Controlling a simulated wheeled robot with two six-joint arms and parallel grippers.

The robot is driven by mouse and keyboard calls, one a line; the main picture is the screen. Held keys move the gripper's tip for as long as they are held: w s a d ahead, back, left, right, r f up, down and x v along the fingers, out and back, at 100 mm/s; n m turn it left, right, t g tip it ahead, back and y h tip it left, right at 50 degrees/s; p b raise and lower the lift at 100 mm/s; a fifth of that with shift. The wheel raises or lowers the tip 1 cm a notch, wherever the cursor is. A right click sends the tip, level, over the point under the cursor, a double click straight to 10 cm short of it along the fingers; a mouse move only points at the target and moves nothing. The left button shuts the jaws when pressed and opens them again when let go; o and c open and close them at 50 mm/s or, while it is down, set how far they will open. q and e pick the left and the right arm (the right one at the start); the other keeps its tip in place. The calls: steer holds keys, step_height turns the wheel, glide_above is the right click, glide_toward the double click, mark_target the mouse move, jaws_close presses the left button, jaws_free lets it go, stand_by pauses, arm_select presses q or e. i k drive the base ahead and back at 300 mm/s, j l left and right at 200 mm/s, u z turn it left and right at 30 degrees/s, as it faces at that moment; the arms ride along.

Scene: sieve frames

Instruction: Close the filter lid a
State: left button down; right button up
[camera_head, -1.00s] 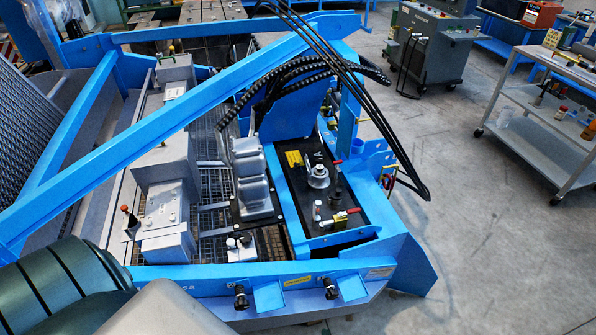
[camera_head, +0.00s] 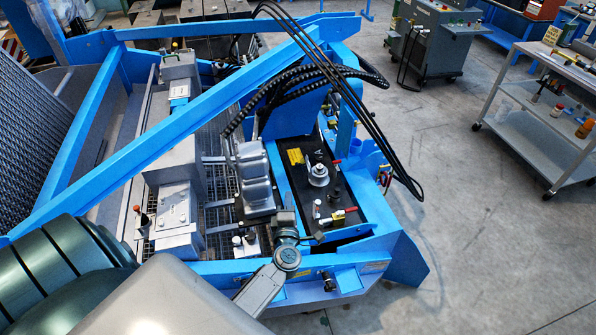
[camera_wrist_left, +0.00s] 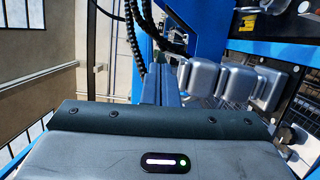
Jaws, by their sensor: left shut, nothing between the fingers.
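The filter lid a appears as a round silver cap (camera_head: 318,174) on a black top plate (camera_head: 345,212), close to a white letter A. It looks seated on its neck, but I cannot tell whether it is closed. My left gripper (camera_head: 285,222) is left of and nearer than the cap, beside the grey ribbed casting, apart from the cap. Its shut fingers (camera_wrist_left: 160,85) point ahead in the left wrist view with nothing between them. My right gripper is not in view.
The grey ribbed casting (camera_head: 254,178) stands left of the plate. A yellow-marked valve with a red handle (camera_head: 340,215) sits in front of the cap. Black hoses (camera_head: 370,120) arch behind and right. A blue beam (camera_head: 180,130) crosses at left.

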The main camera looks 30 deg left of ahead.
mark_target(297, 165)
steer(key=i+j, duration=0.8)
steer(key=j, duration=0.1)
